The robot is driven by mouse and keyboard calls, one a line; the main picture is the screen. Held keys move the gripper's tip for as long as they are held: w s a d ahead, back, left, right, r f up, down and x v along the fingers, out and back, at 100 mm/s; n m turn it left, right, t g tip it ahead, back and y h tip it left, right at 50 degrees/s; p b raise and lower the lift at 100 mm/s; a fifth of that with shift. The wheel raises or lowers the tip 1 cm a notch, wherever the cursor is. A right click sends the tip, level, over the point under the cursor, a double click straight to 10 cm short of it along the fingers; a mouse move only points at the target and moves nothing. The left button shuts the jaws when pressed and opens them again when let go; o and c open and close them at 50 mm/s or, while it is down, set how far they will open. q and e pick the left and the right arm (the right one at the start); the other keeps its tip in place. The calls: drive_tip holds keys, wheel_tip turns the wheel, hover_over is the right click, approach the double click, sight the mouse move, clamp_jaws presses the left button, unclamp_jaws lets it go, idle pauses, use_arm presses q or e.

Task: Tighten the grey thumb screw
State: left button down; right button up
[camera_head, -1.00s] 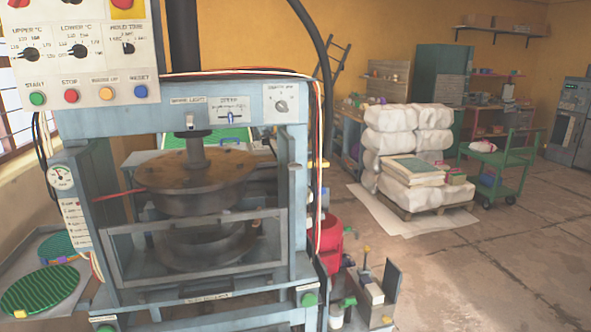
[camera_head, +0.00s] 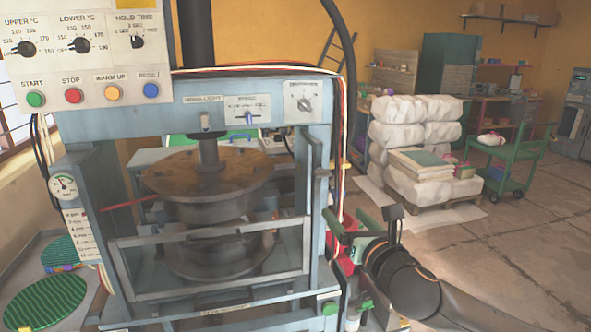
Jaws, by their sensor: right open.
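The plate press (camera_head: 190,95) fills the left half of the view, with dark round plates (camera_head: 205,180) inside its frame behind a clear guard. My right gripper (camera_head: 346,218) is at the press's right side, beside the right post (camera_head: 315,195). Its green fingers are apart and point toward the post, and I see nothing held between them. I cannot make out the grey thumb screw for certain; small grey fittings show on the right post. My left gripper is not in view.
A control panel (camera_head: 95,55) with knobs and coloured buttons hangs at the upper left. Green round mats (camera_head: 45,302) lie at the lower left. White sacks (camera_head: 405,135) on a pallet and a green cart (camera_head: 510,165) stand farther back right.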

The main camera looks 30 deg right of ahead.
sight(324, 175)
drive_tip(key=shift+n+t, duration=0.4)
drive_tip(key=shift+n, duration=0.5)
drive_tip(key=w+d+r, duration=0.1)
drive_tip(key=w, duration=0.3)
drive_tip(key=w+r+p, duration=0.1)
drive_tip(key=w, duration=0.3)
drive_tip(key=w+d+r+p, duration=0.1)
drive_tip(key=w, duration=0.3)
drive_tip(key=shift+w+d+r, duration=0.2)
drive_tip(key=shift+w+d, duration=0.1)
drive_tip(key=shift+d, duration=0.05)
drive_tip(key=shift+c, duration=0.4)
clamp_jaws()
